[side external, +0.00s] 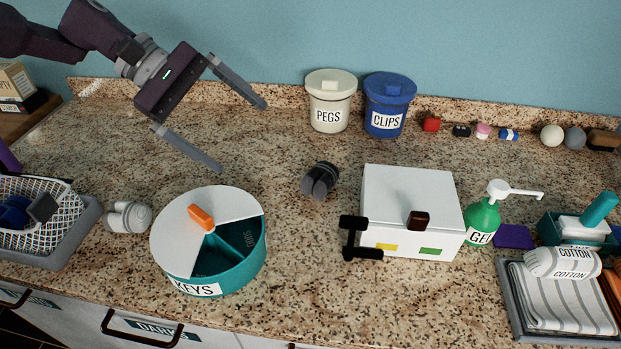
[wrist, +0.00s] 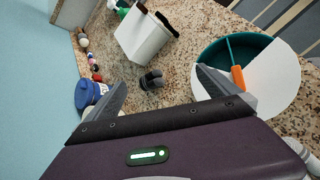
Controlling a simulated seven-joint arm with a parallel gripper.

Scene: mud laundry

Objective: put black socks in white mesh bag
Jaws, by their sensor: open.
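The black socks (side external: 320,179) are a rolled dark pair with grey bands, lying on the counter between the round keys box and the white box. They also show in the wrist view (wrist: 152,80), between my fingers in the picture but apart from them. The white mesh bag (side external: 40,217) lies at the far left in a grey tray, with dark blue cloth and a grey piece in or on it. My gripper (side external: 243,138) is open and empty, raised above the counter to the upper left of the socks; its fingers also show in the wrist view (wrist: 162,92).
The round keys box (side external: 192,242) and rolled grey-white socks (side external: 129,217) stand between the black socks and the bag. A white box (side external: 410,205) with a black handle stands right of the black socks. Tubs for pegs (side external: 329,101) and clips (side external: 387,105) stand behind.

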